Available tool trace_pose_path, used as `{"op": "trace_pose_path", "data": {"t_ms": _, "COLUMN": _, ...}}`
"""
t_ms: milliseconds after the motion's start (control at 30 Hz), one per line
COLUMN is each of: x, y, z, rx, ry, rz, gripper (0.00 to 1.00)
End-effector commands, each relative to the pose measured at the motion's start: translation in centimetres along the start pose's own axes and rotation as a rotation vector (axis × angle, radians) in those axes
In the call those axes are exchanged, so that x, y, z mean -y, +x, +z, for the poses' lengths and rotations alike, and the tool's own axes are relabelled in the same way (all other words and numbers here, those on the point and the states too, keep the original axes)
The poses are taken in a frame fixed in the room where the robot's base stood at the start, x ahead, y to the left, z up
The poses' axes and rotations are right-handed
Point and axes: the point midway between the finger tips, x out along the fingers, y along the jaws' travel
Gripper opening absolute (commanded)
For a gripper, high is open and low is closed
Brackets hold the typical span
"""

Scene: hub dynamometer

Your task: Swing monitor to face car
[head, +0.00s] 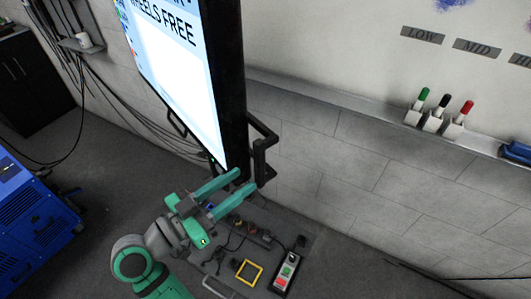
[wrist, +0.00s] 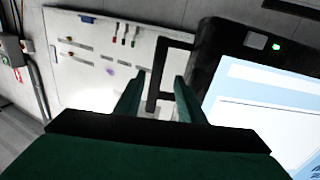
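The monitor (head: 232,85) is a tall black-framed screen, seen at a steep angle in the head view; part of its text reads "WHEELS FREE". In the wrist view the monitor (wrist: 210,60) fills the right side. A dark bracket handle (head: 259,162) juts from its side edge. My gripper (head: 243,180) has green fingers, spread apart near the handle's lower end. In the wrist view the handle (wrist: 155,88) shows between the two fingertips (wrist: 158,80), with gaps beside it; I cannot tell how deep it sits. The car is not clearly in view.
A whiteboard ledge (head: 340,100) with several markers runs along the wall. Below my gripper is a grey surface with a yellow-framed square (head: 249,273) and a button box (head: 286,271). A blue machine (head: 35,215) stands at the left, with cables along the wall.

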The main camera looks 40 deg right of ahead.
Motion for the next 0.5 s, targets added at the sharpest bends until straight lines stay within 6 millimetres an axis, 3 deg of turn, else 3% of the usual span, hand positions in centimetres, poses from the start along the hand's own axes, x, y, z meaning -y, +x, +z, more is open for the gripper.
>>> {"op": "trace_pose_path", "data": {"t_ms": 267, "x": -1.0, "y": 1.1, "z": -0.9, "rx": 0.012, "ry": 0.049, "rz": 0.062, "gripper": 0.36}}
{"op": "trace_pose_path", "data": {"t_ms": 500, "x": -1.2, "y": 5.0, "z": -0.8, "rx": 0.012, "ry": 0.047, "rz": 0.063, "gripper": 0.36}}
